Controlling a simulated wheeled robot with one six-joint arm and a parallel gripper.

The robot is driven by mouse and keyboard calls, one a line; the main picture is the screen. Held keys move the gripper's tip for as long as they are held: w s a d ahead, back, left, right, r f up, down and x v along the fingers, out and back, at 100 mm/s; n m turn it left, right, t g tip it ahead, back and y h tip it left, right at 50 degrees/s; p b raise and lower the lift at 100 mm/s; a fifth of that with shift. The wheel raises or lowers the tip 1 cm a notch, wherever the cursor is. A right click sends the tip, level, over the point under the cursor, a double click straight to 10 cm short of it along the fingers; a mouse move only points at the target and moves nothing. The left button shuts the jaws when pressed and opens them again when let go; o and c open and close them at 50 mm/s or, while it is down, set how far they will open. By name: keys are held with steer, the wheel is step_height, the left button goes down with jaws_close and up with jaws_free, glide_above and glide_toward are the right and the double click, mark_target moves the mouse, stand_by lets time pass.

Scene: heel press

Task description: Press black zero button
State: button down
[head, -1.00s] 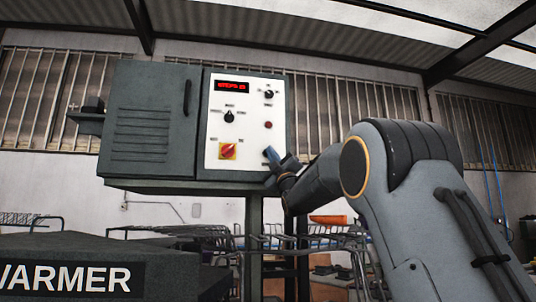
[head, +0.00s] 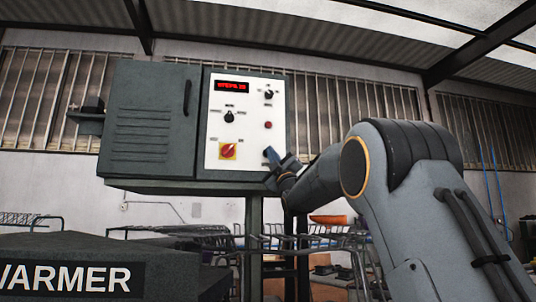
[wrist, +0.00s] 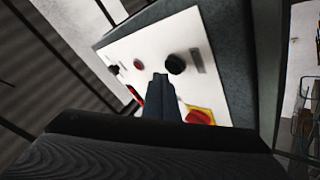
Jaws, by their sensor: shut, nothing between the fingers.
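The black zero button (wrist: 175,64) is a round black cap on the white panel in the wrist view. In the head view my gripper covers the place where it sits, at the panel's lower right. My gripper (head: 268,153) is shut and empty, its tips close to the panel there. In the wrist view the shut fingers (wrist: 160,80) reach up just left of and below the button in the picture. I cannot tell whether they touch it or the panel.
The white panel (head: 246,150) also carries a red display (head: 231,86), a red button (head: 268,125), two black knobs (head: 229,116) (head: 269,94) and a red-and-yellow switch (head: 228,151). A dark machine marked WARMER (head: 100,245) stands at front left. Wire racks (head: 335,240) stand below.

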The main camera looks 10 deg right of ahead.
steer(key=shift+w+b, duration=0.35)
steer(key=shift+w, duration=0.1)
steer(key=shift+w, duration=0.45)
stand_by(0.9)
steer(key=shift+s+b, duration=0.15)
steer(key=shift+b, duration=0.2)
steer(key=shift+s+b, duration=0.7)
steer(key=shift+b, duration=0.05)
steer(key=s+b, duration=0.4)
steer(key=s, duration=0.1)
stand_by(0.4)
